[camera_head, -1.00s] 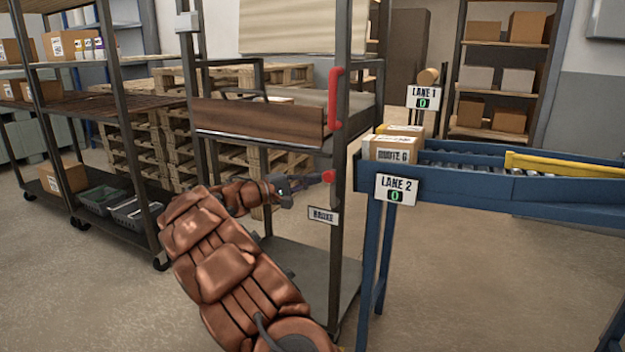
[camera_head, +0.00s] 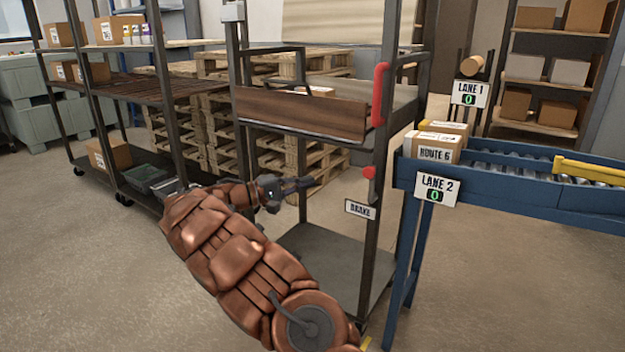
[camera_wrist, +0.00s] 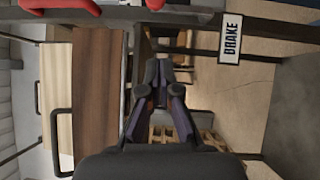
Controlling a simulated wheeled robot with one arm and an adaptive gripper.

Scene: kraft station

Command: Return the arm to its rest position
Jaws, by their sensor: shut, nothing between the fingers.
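My arm, in copper-brown padding, reaches up from the bottom of the head view toward the cart. My gripper (camera_head: 300,184) is in front of the dark-framed cart (camera_head: 365,240), below its wooden drop panel (camera_head: 300,113). Its fingers are together with nothing between them. In the wrist view my gripper (camera_wrist: 158,70) points toward a cart bar. The red brake knob (camera_head: 369,173) is on the cart post to the right of the fingertips, with a gap between. The BRAKE sign (camera_head: 360,209) hangs below the knob and also shows in the wrist view (camera_wrist: 231,38).
A blue roller conveyor (camera_head: 500,180) stands at right with a ROUTE 6 box (camera_head: 433,147) on its near end. A dark shelf rack (camera_head: 130,88) with boxes stands at left. Wooden pallets (camera_head: 205,125) are behind the cart. Floor at front left (camera_head: 80,260) is clear.

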